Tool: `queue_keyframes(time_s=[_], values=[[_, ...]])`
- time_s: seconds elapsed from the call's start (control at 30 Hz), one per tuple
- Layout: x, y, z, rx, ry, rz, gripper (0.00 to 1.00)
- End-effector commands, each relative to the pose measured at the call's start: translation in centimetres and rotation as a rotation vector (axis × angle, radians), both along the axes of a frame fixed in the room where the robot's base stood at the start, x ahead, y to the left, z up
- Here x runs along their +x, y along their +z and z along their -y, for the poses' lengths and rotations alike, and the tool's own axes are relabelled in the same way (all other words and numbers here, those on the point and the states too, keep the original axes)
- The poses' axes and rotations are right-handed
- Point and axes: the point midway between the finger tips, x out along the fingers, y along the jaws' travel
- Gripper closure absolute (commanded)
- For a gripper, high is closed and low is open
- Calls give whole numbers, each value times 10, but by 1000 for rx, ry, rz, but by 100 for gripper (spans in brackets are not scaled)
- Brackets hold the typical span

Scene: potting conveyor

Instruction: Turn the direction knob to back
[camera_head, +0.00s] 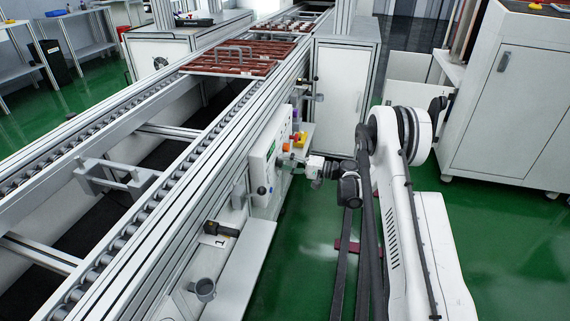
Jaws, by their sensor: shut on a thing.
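A white control panel (259,170) is mounted on the right side of the conveyor. It carries small controls, including a dark round knob (261,190) low on its face and a green mark near the top. My gripper (287,160) reaches in from the right, with its fingertips at the panel's face. It is shut on a small knob there, which the fingers mostly hide. I take this to be the direction knob. Its pointer and the labels are too small or covered to read.
Orange and yellow items (299,139) sit close above my gripper beside the panel. The roller conveyor (150,225) runs along the left, with reddish-brown trays (240,58) farther back. A white cabinet (515,95) stands at right. Green floor (300,270) lies open below my arm.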

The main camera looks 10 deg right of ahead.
Motion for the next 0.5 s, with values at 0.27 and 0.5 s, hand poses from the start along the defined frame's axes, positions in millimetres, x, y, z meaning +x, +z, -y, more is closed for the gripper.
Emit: queue_keyframes(time_s=[0.27,0.5], values=[[0,0,0,-25,0,47,96],[0,0,1,-27,0,50,96]])
